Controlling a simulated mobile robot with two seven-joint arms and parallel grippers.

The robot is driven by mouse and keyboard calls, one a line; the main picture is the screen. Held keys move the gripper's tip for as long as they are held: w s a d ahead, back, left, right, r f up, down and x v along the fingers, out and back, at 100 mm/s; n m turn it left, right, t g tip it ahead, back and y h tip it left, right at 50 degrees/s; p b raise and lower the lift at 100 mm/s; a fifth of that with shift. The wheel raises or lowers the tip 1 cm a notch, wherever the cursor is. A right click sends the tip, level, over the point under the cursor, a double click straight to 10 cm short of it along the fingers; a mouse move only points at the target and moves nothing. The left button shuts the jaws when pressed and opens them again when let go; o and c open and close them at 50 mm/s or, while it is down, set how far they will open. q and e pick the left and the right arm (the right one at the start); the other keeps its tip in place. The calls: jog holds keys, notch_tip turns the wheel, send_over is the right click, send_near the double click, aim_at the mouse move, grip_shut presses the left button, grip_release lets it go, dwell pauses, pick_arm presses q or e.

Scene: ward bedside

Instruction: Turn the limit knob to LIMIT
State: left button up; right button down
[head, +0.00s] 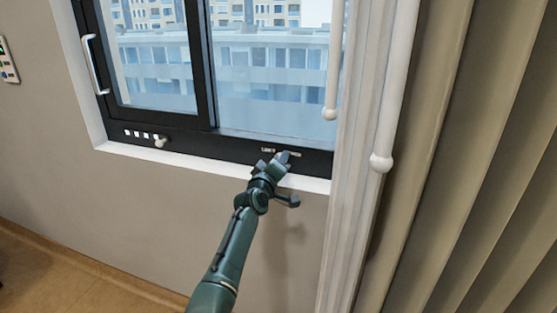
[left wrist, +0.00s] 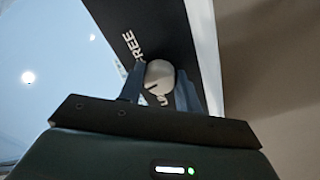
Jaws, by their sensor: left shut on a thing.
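The limit knob (left wrist: 158,76) is a pale rounded knob on the dark lower window frame. In the left wrist view it sits between the two fingers of my left gripper (left wrist: 159,84), which is shut on it. The word FREE (left wrist: 131,45) is printed on the frame just above the knob. A second label below the knob is mostly hidden by the knob and a finger. In the head view my left gripper (head: 283,156) reaches the lower frame (head: 235,149) at its right part and hides most of the knob. I cannot tell which way the knob points. My right gripper is not in view.
A small pale knob (head: 160,142) with several white marks sits further left on the frame. A white handle (head: 95,63) is on the window's left side. White rods (head: 385,130) and a beige curtain (head: 480,150) hang close on the right. The wall below the sill is clear.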

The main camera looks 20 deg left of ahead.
pick_arm(q)
jog(key=n+p, duration=0.1)
jog(key=n, duration=0.6)
dwell(0.6)
jog(key=o, duration=1)
jog(key=shift+c, duration=0.2)
